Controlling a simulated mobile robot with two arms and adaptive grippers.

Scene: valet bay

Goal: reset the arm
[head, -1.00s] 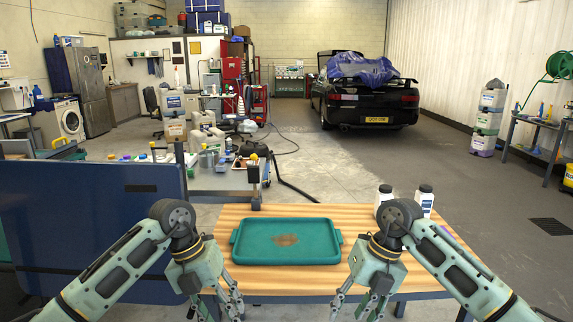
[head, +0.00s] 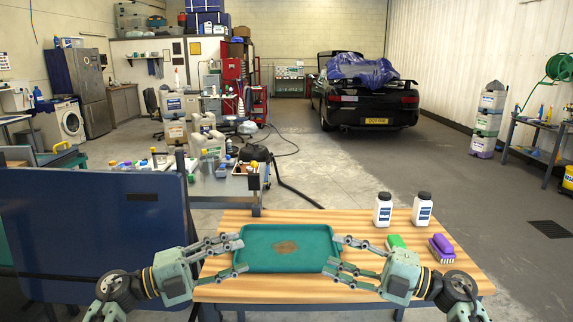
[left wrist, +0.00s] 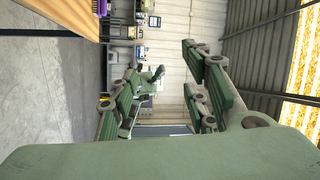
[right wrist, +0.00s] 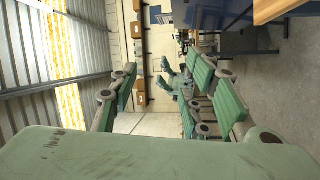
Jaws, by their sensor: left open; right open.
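My left gripper (head: 241,254) comes in from the left, its open fingers at the left end of a green tray (head: 289,266). My right gripper (head: 332,253) comes in from the right, its open fingers at the tray's right end. Both point inward, facing each other. The tray lies flat on the wooden table, with a brown patch on its floor. Whether the fingers touch the tray is not clear. The left wrist view shows the left fingers apart (left wrist: 160,80) with nothing between them; the right wrist view shows the same for the right fingers (right wrist: 160,78).
Two white bottles (head: 382,211) stand on the table (head: 300,217) at the back right. A blue panel (head: 80,230) stands left of the table. A cluttered cart (head: 225,190) is behind it.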

